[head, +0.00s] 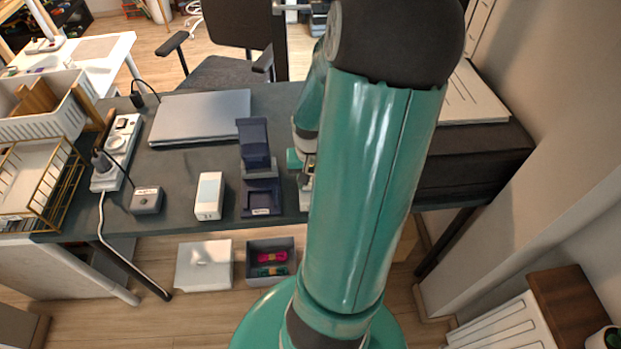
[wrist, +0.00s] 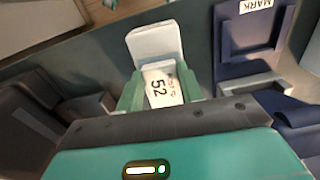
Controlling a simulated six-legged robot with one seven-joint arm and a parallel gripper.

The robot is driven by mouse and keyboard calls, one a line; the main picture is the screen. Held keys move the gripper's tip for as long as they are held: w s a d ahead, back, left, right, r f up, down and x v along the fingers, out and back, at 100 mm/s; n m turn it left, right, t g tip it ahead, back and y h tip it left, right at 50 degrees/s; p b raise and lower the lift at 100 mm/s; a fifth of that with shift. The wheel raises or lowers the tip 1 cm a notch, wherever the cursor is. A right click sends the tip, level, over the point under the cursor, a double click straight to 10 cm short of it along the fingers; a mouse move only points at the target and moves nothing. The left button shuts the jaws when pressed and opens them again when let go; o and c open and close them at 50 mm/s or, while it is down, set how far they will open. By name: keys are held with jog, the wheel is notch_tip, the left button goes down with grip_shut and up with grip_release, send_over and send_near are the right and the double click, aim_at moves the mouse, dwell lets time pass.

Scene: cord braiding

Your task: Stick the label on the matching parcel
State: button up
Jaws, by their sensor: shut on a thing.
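My gripper (wrist: 160,78) is shut on a white label piece (wrist: 161,88) printed with a black "52" and smaller red marks. A white rounded block (wrist: 154,41) is just beyond it in the wrist view; I cannot tell if the two are joined. In the head view my gripper (head: 304,166) is at the desk's front part, right of a navy stand, mostly hidden by my arm. A whitish piece shows below it. The navy stand (head: 256,163) also shows in the wrist view (wrist: 256,50), with a "MARK" tag. No clear parcel can be picked out.
A white box-like device (head: 209,195) stands left of the navy stand on the dark desk. A closed laptop (head: 201,116), a power strip (head: 118,152) and a small grey box (head: 146,200) are further left. Two boxes stand on the floor, one holding cord bundles (head: 272,257).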

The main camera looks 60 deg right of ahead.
jog(key=shift+f, duration=0.15)
jog(key=o, duration=1.3)
jog(key=shift+o, duration=0.2)
jog(key=shift+r, duration=3)
